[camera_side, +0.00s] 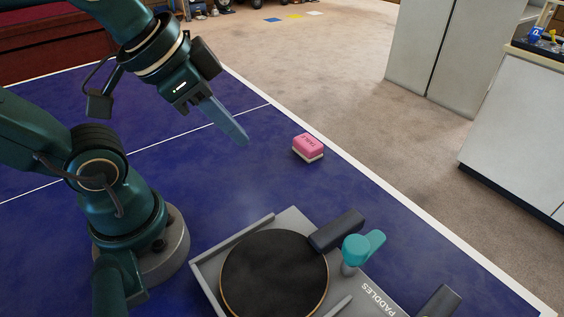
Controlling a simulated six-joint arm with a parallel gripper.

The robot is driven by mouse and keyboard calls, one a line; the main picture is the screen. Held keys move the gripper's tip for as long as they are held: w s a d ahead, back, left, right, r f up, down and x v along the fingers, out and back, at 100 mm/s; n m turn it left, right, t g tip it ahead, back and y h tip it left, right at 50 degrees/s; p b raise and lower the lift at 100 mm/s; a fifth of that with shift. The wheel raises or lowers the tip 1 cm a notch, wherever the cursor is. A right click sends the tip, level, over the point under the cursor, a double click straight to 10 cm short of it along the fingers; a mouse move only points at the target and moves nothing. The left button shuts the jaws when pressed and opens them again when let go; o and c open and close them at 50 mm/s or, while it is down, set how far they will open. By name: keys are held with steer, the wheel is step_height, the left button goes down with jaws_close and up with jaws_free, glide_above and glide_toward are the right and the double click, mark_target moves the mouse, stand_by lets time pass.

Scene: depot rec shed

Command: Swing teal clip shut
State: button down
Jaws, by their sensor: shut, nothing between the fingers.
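The teal clip (368,245) stands on a short grey post at the right side of the grey paddle tray (209,276). It sits beside the handle of a dark round paddle (273,277) lying in the tray. Its lobe points up and right, away from the paddle's face; I cannot tell whether any part of it overlaps the handle. My gripper (243,141) is shut and empty. It hangs above the blue table, up and left of the clip and well apart from it.
A pink-topped block (308,147) lies on the blue table (215,205) between my gripper and the table's white edge. Another dark handle (439,303) shows at the tray's lower right. The table between my gripper and the tray is clear. Pale cabinets stand beyond on the floor.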

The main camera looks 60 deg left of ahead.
steer(key=w+d+r+m+g+h, duration=0.25)
steer(key=w+d+r+m, duration=0.35)
steer(key=w+d+m, duration=0.35)
steer(key=w+d+f+m+g, duration=0.3)
steer(key=d+f, duration=0.5)
steer(key=d, duration=0.3)
steer(key=shift+f+m+h, duration=0.4)
steer(key=shift+m+h, duration=0.05)
steer(key=shift+m, duration=0.4)
